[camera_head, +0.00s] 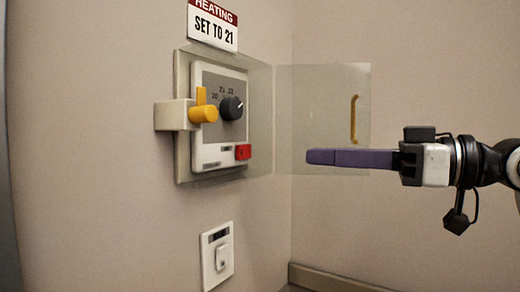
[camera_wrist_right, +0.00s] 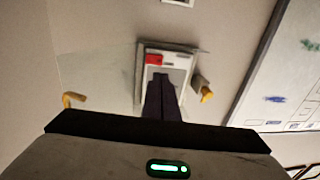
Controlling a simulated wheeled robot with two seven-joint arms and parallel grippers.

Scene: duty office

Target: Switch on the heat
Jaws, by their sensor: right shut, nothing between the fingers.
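The heating control (camera_head: 212,160) is a white unit on a beige backplate on the wall, with a dark round knob (camera_head: 231,108) whose white mark points up and right. A red switch (camera_head: 243,152) sits at its lower right. A yellow latch (camera_head: 203,113) on a beige block is at its left. A clear cover (camera_head: 320,95) with a yellow handle (camera_head: 354,118) stands swung open to the right. My right gripper (camera_head: 308,157), purple-fingered, is shut and empty, right of the unit and apart from it. In the wrist view its fingers (camera_wrist_right: 160,78) overlap the unit, hiding the knob.
A sign (camera_head: 213,25) above reads "HEATING SET TO 21". A white switch plate (camera_head: 217,256) is on the wall below the unit. A wall corner lies behind the open cover. A marked whiteboard (camera_wrist_right: 290,75) shows at right in the wrist view.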

